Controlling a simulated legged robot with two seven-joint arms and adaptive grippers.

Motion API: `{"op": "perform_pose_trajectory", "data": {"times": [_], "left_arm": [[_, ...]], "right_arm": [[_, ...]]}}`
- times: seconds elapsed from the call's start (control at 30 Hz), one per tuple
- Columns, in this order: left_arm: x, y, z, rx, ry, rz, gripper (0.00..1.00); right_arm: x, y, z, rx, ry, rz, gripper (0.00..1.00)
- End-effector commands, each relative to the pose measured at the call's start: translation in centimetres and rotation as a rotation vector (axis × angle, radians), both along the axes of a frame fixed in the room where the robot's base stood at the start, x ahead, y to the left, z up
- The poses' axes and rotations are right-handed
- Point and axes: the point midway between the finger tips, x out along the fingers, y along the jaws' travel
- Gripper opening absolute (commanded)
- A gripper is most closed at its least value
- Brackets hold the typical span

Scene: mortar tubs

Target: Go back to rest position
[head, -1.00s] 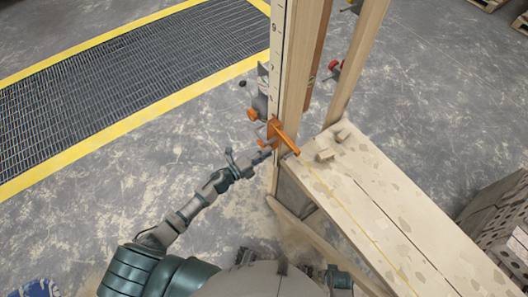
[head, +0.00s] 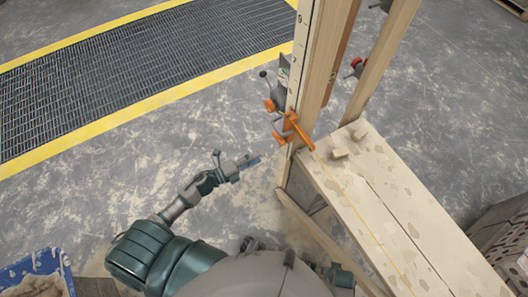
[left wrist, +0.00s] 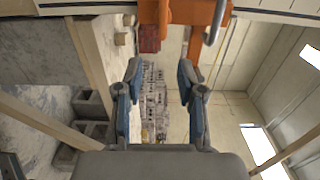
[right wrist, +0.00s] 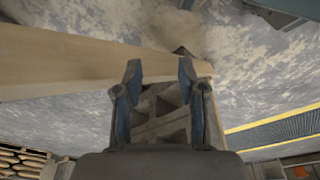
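My left gripper (head: 252,163) is off to the left of the wooden post, clear of the orange clamp (head: 299,131). In the left wrist view its two fingers (left wrist: 160,78) stand apart with nothing between them. The orange clamp (left wrist: 204,14) shows beyond them at the top of that view. My right gripper's fingers (right wrist: 160,75) stand apart in the right wrist view. A grey hollow block (right wrist: 160,118) shows behind them, and I see nothing held. In the head view the right gripper cannot be made out; only part of my right arm shows at the bottom edge.
The wooden post (head: 318,75) carries a measuring scale and stands by a plank bench (head: 385,200) with small wood blocks. A blue tub (head: 38,264) is at the lower left. Hollow blocks (head: 505,235) are stacked at the right. Floor between my left arm and the yellow-edged grating (head: 150,75) is clear.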

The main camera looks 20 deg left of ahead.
Motion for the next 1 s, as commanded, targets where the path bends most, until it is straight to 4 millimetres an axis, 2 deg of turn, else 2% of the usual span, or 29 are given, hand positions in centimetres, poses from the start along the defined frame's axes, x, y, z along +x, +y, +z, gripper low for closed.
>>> {"op": "perform_pose_trajectory", "data": {"times": [0.1,0.63,0.73,0.77,0.87,0.97,1.0], "left_arm": [[-0.5,0.3,0.0,0.0,0.0,-0.001,0.39],[-0.5,0.4,0.0,-0.001,0.001,0.001,0.39],[-0.2,1.0,-1.0,-0.035,0.048,0.055,0.39],[-0.1,1.4,-1.7,-0.061,0.083,0.094,0.39],[0.0,3.7,-6.1,-0.196,0.279,0.304,0.39],[-2.2,5.9,-13.1,-0.368,0.555,0.576,0.39],[-3.8,6.4,-16.0,-0.433,0.671,0.684,0.39]], "right_arm": [[0.0,0.0,0.0,0.0,0.0,0.0,0.4],[0.0,0.0,0.0,-0.001,0.001,0.001,0.4],[0.1,0.0,0.1,-0.001,-0.002,0.001,0.4],[0.1,0.1,0.2,0.0,-0.005,0.001,0.4],[-0.5,-0.1,-1.2,-0.001,0.006,0.002,0.4],[-1.0,-0.2,-2.3,-0.003,0.011,0.003,0.4],[-1.3,-0.2,-2.7,-0.003,0.013,0.004,0.4]]}}
